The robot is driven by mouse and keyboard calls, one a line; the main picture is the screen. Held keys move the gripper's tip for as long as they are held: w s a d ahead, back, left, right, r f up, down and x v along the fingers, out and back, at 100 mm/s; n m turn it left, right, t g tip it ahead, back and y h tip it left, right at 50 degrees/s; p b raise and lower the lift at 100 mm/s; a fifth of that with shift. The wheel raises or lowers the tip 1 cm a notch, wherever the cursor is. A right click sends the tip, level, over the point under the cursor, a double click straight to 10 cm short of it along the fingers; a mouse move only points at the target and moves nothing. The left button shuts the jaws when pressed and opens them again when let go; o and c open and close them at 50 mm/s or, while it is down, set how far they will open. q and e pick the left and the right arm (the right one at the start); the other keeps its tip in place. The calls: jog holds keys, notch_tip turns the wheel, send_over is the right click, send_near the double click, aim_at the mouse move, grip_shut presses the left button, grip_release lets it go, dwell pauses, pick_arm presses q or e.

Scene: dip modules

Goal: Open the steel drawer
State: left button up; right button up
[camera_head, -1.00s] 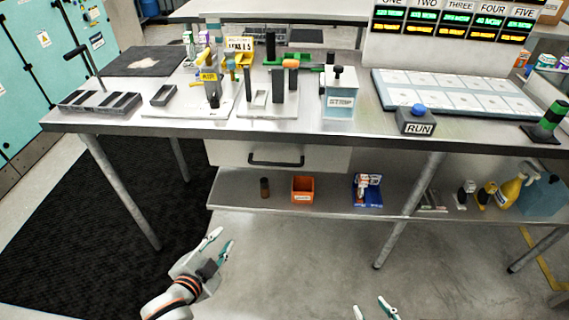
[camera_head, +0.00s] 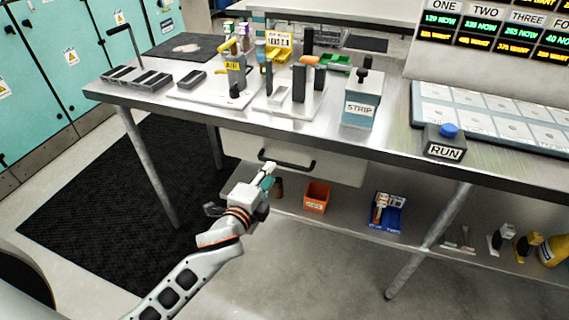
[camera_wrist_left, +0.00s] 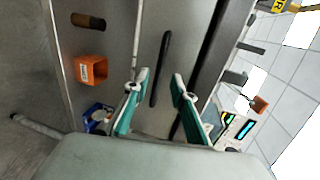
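The steel drawer (camera_head: 330,172) hangs under the bench top and looks closed. Its dark bar handle (camera_head: 287,164) runs across the front. My left gripper (camera_head: 268,177) is just below and left of the handle in the head view. In the left wrist view the drawer handle (camera_wrist_left: 160,68) lies ahead, lined up between the two teal fingers of my left gripper (camera_wrist_left: 157,83). These fingers are apart with nothing between their tips, and the handle appears beyond them. My right gripper does not show in the current views.
The bench top (camera_head: 385,130) overhangs the drawer. On the shelf below stand an orange bin (camera_head: 317,197), a brown bottle (camera_head: 277,187) and a blue holder (camera_head: 386,212). A bench leg (camera_head: 430,240) stands to the right. A RUN button box (camera_head: 444,142) sits on top.

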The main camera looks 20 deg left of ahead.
aim_at(277, 161)
pick_arm(q)
jog(key=b+x, duration=0.1)
jog(key=x, duration=0.6)
jog(key=shift+w+f, duration=0.1)
jog(key=shift+w, duration=0.2)
jog(key=shift+a, duration=0.1)
grip_shut()
